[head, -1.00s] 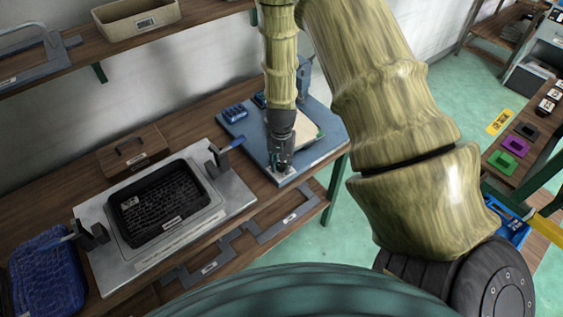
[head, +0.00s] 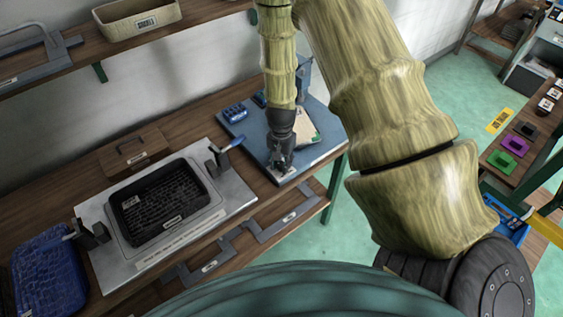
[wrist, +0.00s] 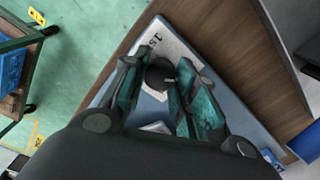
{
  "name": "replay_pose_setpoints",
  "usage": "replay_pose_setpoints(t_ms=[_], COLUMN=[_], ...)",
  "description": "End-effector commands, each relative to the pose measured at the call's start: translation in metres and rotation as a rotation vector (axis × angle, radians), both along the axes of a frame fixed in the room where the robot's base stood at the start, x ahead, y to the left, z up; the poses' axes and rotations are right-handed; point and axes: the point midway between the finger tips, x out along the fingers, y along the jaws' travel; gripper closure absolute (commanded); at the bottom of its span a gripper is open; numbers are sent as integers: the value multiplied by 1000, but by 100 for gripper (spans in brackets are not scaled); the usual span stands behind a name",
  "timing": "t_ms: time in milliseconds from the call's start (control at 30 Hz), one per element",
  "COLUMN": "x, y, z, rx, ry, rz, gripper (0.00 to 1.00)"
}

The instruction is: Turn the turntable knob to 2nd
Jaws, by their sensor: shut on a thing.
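The turntable (head: 322,152) is a blue panel with a beige square and several small parts on it, at the right end of the bench. My gripper (head: 281,166) points down at its front corner. In the wrist view, a dark round knob (wrist: 159,74) sits between the teal-padded fingers of my gripper (wrist: 158,82), which is shut on it. A pale plate (wrist: 172,46) under the knob carries the label "1st". A "2nd" mark is not readable, and the fingers hide part of the plate.
A grey tray panel (head: 240,207) with a black textured tray (head: 116,222) stands left of the turntable. A wooden box (head: 118,160) is behind it, and a blue textured case (head: 48,270) is at far left. A shelf (head: 75,60) runs above.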

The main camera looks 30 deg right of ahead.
Motion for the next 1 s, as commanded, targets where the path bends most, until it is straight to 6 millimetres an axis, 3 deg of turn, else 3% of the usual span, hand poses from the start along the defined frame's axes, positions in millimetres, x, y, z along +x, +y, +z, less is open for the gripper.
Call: replay_pose_setpoints(t_ms=[33,67,167,567,1000], x=[2,2,2,1,2], y=[-2,-2,-1,0,-1], z=[1,1,1,4,62], rx=[-3,-3,-3,-1,-2], ry=[-5,-5,-4,-2,-4], rz=[0,0,0,1,3], gripper=[96,66,49,49,49])
